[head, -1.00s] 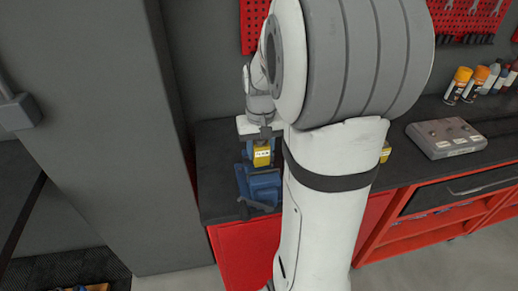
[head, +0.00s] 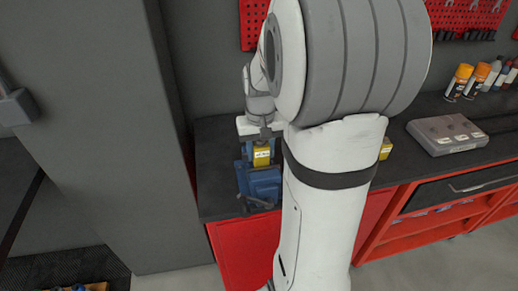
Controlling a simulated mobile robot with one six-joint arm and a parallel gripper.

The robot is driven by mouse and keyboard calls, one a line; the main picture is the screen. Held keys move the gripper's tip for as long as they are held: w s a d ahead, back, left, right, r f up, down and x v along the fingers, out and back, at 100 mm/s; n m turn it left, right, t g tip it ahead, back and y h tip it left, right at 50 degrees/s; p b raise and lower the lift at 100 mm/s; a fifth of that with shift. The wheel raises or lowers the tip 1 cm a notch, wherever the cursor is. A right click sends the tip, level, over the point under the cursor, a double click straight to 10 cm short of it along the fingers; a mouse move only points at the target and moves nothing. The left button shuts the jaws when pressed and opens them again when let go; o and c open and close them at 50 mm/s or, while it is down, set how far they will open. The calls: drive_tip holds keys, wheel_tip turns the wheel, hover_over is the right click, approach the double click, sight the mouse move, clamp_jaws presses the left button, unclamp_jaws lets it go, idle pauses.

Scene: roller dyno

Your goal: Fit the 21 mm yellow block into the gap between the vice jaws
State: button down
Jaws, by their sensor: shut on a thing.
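My gripper (head: 262,141) is at the left end of the bench, pointing down and shut on a yellow block (head: 261,156) with a white label. The blue vice (head: 262,185) stands on the bench just below and in front of the block. The block's lower end overlaps the vice in this view. I cannot tell whether the block is between the jaws or above them, and the gap is hidden. Another yellow block (head: 385,149) shows partly behind my arm, on the bench to the right.
The dark bench top (head: 217,165) is bare left of the vice, beside a grey pillar (head: 95,130). A grey box (head: 446,135) with round controls and several spray cans (head: 459,81) stand to the right. My arm hides the bench's middle.

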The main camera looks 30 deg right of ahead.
drive_tip(key=shift+f+b, duration=0.75)
drive_tip(key=shift+f, duration=0.3)
drive_tip(key=c, duration=0.8)
unclamp_jaws()
drive_tip(key=shift+o, duration=0.5)
drive_tip(key=o, duration=0.3)
drive_tip(key=shift+r, duration=0.15)
drive_tip(key=shift+r+p, duration=2.7)
drive_tip(key=shift+r, duration=0.7)
